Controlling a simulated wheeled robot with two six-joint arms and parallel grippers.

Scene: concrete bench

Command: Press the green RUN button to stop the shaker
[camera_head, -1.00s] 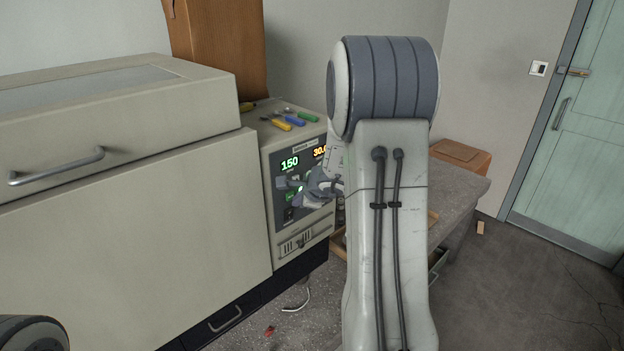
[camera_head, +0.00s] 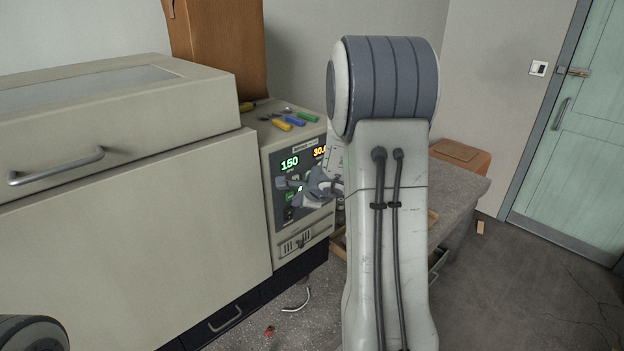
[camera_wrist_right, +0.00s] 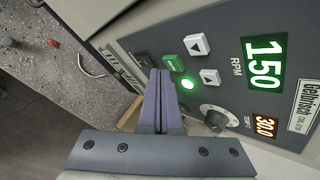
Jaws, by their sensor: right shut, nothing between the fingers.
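The shaker (camera_head: 130,240) is a large beige box on the left. Its dark control panel (camera_head: 283,212) shows a green 150 and an orange 30.0. In the right wrist view the green RUN button (camera_wrist_right: 175,63) sits beside a lit green lamp (camera_wrist_right: 188,84). My right gripper (camera_head: 283,183) is shut and empty in front of the panel. In the right wrist view its closed fingertips (camera_wrist_right: 160,74) are just left of and below the button; I cannot tell whether they touch it. In the head view the gripper partly covers the panel. My left gripper is out of view.
Two white arrow buttons (camera_wrist_right: 198,44) and a round knob (camera_wrist_right: 214,116) are close to the fingers on the panel. Coloured tools (camera_head: 282,124) lie on the shaker's top. A bench (camera_head: 464,188) extends behind my right arm.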

